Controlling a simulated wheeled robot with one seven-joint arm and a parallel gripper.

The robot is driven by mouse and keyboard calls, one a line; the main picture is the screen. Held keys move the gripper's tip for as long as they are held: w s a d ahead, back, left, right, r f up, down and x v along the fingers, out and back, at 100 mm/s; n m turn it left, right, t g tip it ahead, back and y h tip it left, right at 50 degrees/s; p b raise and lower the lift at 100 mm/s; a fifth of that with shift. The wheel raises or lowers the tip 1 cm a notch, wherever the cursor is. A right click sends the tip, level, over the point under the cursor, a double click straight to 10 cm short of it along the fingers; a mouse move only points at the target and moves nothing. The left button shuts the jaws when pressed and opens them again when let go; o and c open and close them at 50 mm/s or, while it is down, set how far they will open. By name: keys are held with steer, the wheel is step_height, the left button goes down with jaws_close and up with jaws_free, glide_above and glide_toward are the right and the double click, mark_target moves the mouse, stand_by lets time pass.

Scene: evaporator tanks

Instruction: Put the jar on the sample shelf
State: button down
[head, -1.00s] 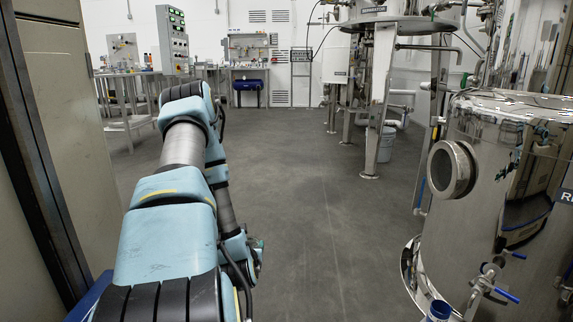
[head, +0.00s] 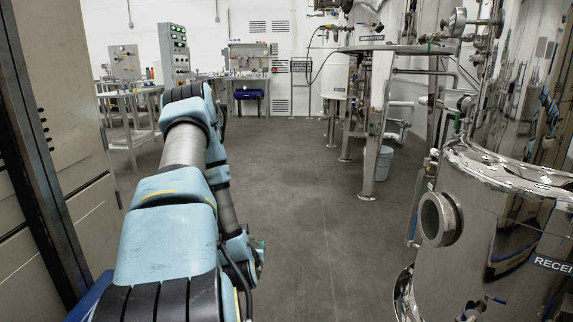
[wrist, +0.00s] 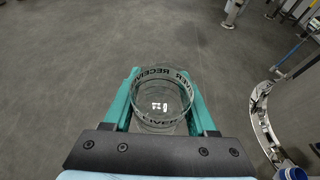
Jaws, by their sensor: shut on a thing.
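My gripper (wrist: 162,85) is shut on a clear glass jar (wrist: 160,120) with black lettering around it, seen from above in the wrist view. The green fingers lie along the jar's left and right sides, and bare floor shows beyond it. In the head view my arm hides the jar and most of the gripper. I cannot make out for certain which thing is the sample shelf. A steel bench (head: 130,95) with small items stands at the back left, and another bench with a back panel (head: 250,72) stands against the far wall.
A steel receiver tank (head: 490,240) with a round side port stands close on the right. A raised evaporator tank on legs (head: 400,48) and a white bucket (head: 384,162) are farther back. Beige cabinets (head: 85,160) line the left. The grey floor (head: 300,210) between is clear.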

step_height(320, 180, up, 18)
steer(key=p, duration=1.6)
steer(key=shift+f, duration=0.2)
